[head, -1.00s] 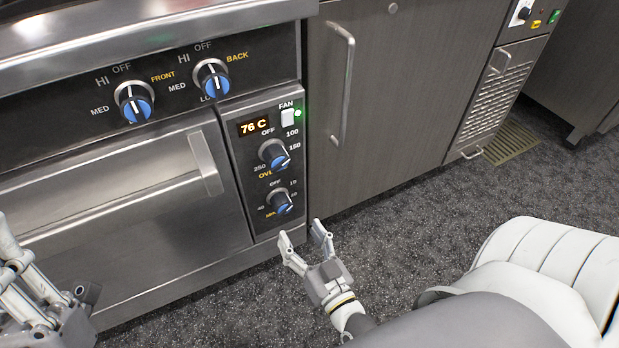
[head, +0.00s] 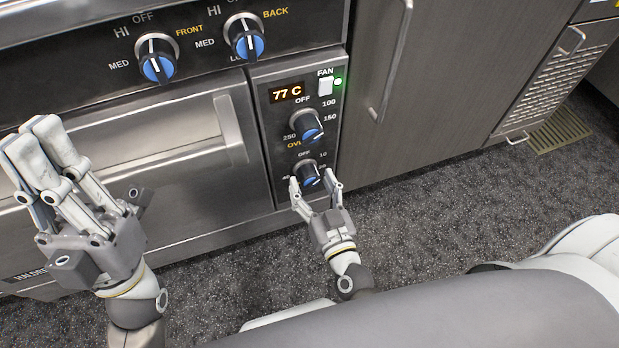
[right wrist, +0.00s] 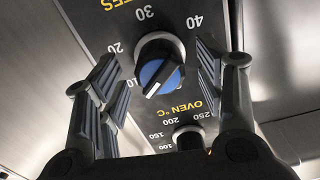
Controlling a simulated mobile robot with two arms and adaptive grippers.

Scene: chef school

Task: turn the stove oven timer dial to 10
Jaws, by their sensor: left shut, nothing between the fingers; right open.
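The timer dial (head: 307,173), a dark knob with a blue face, is the lowest knob on the oven's side panel. In the right wrist view the timer dial (right wrist: 160,68) shows large and inverted, with 20, 30 and 40 printed around it. Its white pointer line slants; I cannot tell which mark it meets. My right gripper (head: 315,185) is open, its fingers on either side of the dial with gaps visible in the wrist view (right wrist: 157,80). My left gripper (head: 40,140) is shut and empty, in front of the oven door.
The oven temperature dial (head: 307,127) sits just above the timer dial, under a display (head: 287,93) reading 77 C. The fan switch (head: 325,86) is beside a lit green lamp. Two burner knobs (head: 157,60) (head: 245,38) are higher up. The oven door handle (head: 230,128) is left of the panel.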

